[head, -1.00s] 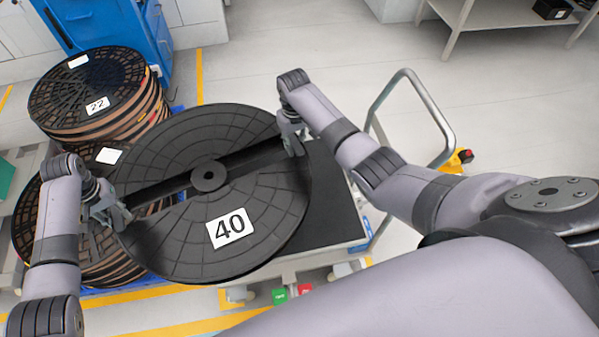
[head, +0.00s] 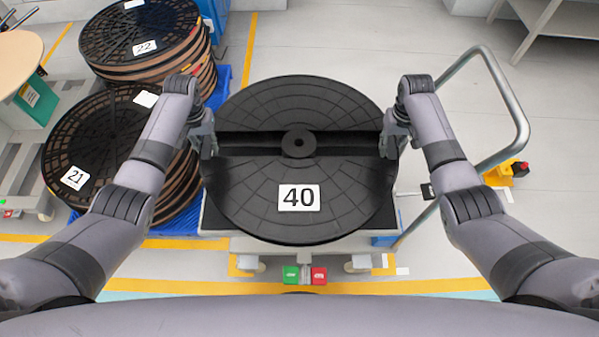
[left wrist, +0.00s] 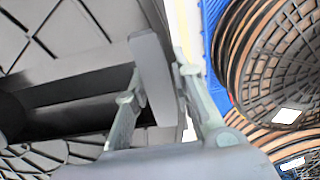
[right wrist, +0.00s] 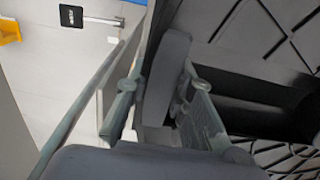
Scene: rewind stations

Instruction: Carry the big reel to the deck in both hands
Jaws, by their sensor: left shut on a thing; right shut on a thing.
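The big black reel (head: 300,209), labelled 40, lies flat, face up, between my two arms in the middle of the head view. My left gripper (head: 208,143) is shut on the left end of the bar or slot across the reel; the left wrist view shows its fingers (left wrist: 155,95) around a grey tab. My right gripper (head: 392,140) is shut on the opposite end, with its fingers (right wrist: 160,100) around a similar tab. The wheeled cart's deck (head: 217,218) is under the reel, mostly hidden. I cannot tell whether the reel touches it.
Stacks of brown and black reels, labelled 22 (head: 150,25) and 21 (head: 95,150), stand close on the left on a blue pallet (head: 190,222). The cart's tubular handle (head: 515,100) rises at right. Green (head: 291,274) and red (head: 319,275) pedals sit in front.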

